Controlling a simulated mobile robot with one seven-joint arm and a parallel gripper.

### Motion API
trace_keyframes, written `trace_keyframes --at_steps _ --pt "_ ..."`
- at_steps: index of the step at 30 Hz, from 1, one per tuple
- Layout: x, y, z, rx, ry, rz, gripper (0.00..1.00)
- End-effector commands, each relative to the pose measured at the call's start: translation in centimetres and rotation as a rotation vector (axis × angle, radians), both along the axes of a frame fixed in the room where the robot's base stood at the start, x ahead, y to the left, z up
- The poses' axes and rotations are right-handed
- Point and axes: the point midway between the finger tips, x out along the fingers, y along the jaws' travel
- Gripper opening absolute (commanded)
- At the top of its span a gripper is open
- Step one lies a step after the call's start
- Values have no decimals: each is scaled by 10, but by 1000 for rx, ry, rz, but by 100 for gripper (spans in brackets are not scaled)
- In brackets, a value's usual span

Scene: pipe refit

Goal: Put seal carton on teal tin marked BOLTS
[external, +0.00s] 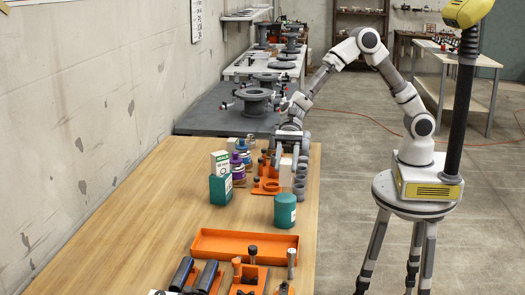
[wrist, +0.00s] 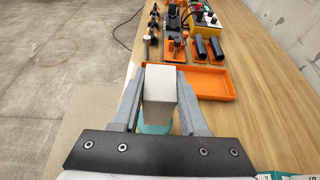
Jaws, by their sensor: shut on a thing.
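My gripper (external: 287,158) is shut on a plain whitish carton (external: 286,174), which I take to be the seal carton. In the wrist view the carton (wrist: 159,84) sits upright between both fingers. A rounded teal tin (external: 285,212) stands on the bench, lower in the external picture than the carton. Its teal edge (wrist: 155,129) shows just past the carton in the wrist view; I cannot tell whether they touch. I cannot read BOLTS on either.
An orange tray (external: 243,257) lies on the wooden bench (external: 160,210), with orange tool holders (external: 247,279) beyond it in the wrist view. Purple-labelled bottles (external: 238,168) and orange fixtures with grey rings (external: 268,186) stand near my gripper. The bench's left side is clear.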

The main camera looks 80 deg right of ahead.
Motion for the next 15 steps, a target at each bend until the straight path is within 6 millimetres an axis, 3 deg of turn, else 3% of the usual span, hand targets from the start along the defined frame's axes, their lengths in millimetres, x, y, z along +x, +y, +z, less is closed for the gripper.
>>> trace_keyframes --at_steps 5,11,15 --pt "0 4 -12 0 1 -2 0" --pt "0 4 -41 0 3 -1 0" --pt "0 3 -42 0 0 -1 0"
